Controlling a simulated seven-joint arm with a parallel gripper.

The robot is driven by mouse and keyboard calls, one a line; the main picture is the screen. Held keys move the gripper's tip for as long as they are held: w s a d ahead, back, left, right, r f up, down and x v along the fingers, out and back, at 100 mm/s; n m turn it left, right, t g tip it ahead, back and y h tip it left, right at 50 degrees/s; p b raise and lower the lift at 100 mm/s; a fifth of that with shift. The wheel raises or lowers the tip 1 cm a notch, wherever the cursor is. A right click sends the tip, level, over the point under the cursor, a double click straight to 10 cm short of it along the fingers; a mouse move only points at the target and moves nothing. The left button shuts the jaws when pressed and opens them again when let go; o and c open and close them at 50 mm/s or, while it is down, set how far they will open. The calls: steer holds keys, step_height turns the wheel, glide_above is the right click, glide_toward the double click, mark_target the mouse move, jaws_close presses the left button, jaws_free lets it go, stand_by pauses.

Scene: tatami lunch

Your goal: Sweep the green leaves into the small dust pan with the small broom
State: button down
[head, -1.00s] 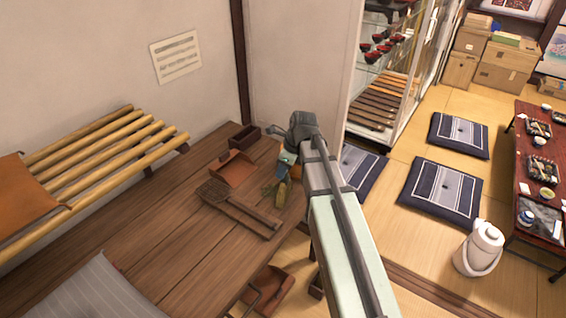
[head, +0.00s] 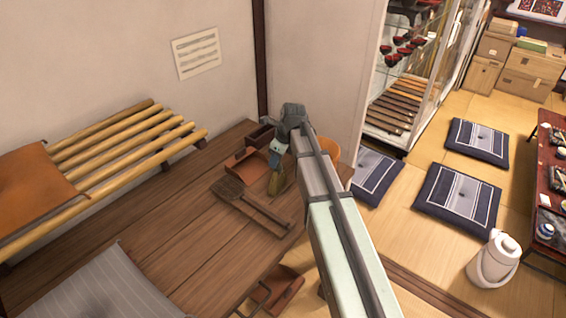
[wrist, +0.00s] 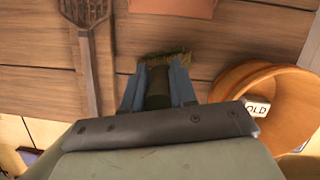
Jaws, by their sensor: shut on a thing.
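My gripper (head: 278,150) is shut on the handle of the small broom (head: 274,184), whose yellow-green bristles point down near the wooden platform. In the wrist view, the fingers (wrist: 157,92) pinch the dark handle, with the green bristle edge (wrist: 168,55) just beyond. The small dust pan (head: 245,165), reddish brown, lies just left of the broom head in the head view. Its edge shows at the top of the wrist view (wrist: 172,7). I cannot make out the green leaves now; the bristles may hide them.
A dark slatted paddle (head: 232,191) lies on the platform near the broom. A dark box (head: 259,136) stands behind the pan. A round wooden tub (wrist: 232,94) is close right of my gripper. A bamboo bench (head: 120,150) is left. The platform's middle left is clear.

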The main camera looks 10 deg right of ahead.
steer(key=w+a, duration=0.9)
steer(key=v, duration=0.7)
steer(key=shift+s+r, duration=0.15)
steer(key=shift+s, duration=0.3)
steer(key=shift+d, duration=0.2)
stand_by(0.6)
